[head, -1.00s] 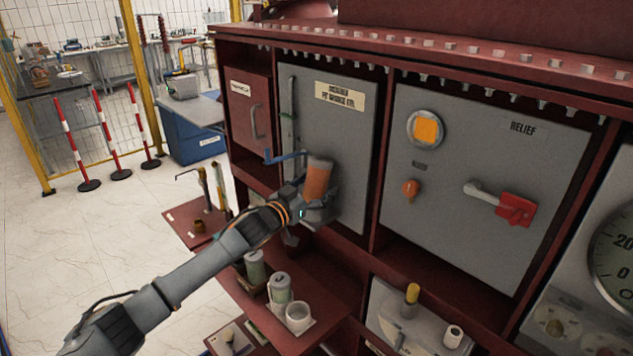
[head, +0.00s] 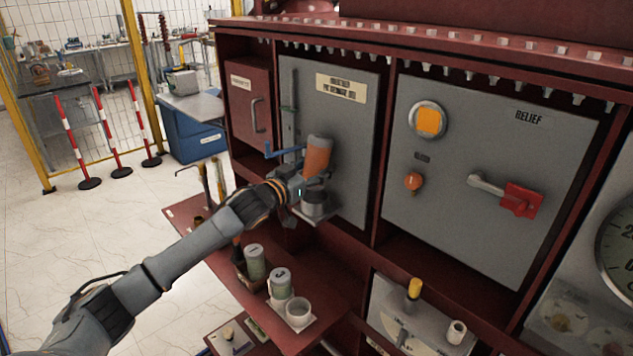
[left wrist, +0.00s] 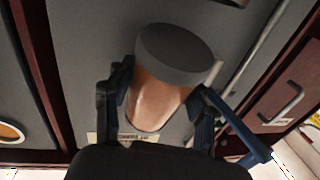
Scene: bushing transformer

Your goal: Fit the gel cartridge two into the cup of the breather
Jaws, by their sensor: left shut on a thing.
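My left gripper (head: 312,178) is shut on an orange cylinder with a grey end (head: 318,156), holding it just above a round grey cup (head: 314,203) on the cabinet front. In the left wrist view the cylinder (left wrist: 157,92) sits between the two fingers (left wrist: 160,108), its wide grey end toward the camera. Two grey-green cartridges stand on the red shelf below, one farther back (head: 255,264) and one nearer (head: 280,288). I cannot read which is cartridge two. My right gripper is not in view.
An empty-looking white cup (head: 298,312) stands beside the nearer cartridge. A blue lever (head: 285,151) sticks out just left of the held cylinder. The grey door (head: 350,130) is close behind.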

